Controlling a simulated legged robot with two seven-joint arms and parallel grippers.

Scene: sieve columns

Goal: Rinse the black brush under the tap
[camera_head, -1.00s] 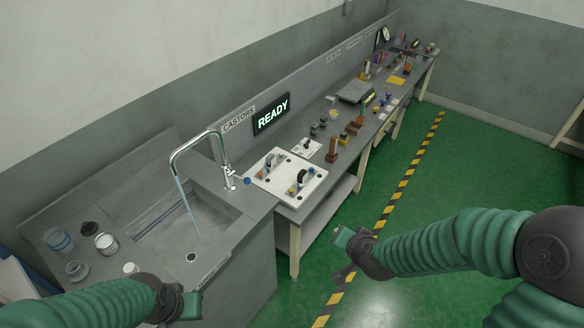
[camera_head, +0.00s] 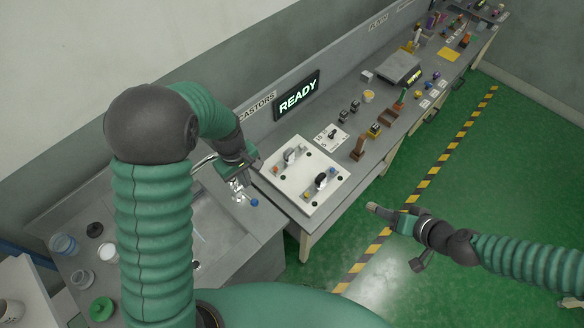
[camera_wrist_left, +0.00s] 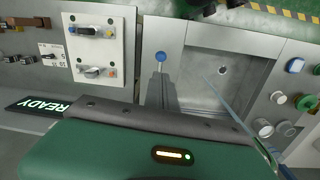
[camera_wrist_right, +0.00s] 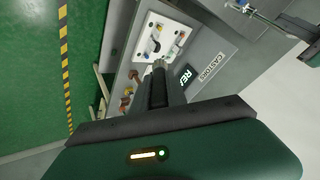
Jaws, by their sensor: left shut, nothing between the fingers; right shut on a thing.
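The tap (camera_head: 238,188) stands at the sink's right side, its spout mostly hidden by my left arm. Its blue knob (camera_head: 254,202) shows, also in the left wrist view (camera_wrist_left: 161,57). A thin water stream (camera_wrist_left: 226,98) falls into the sink basin (camera_wrist_left: 200,72). My left gripper (camera_head: 246,170) is shut and empty, just above the tap's knob. My right gripper (camera_head: 392,212) is over the floor in front of the bench, shut on a small dark thing with a pale tip (camera_head: 373,207), seemingly the black brush. It also shows in the right wrist view (camera_wrist_right: 159,68).
Jars and a green lid (camera_head: 101,309) stand left of the sink. A white panel with castors (camera_head: 285,180) lies on the bench right of the tap. A READY sign (camera_head: 298,93) stands behind it.

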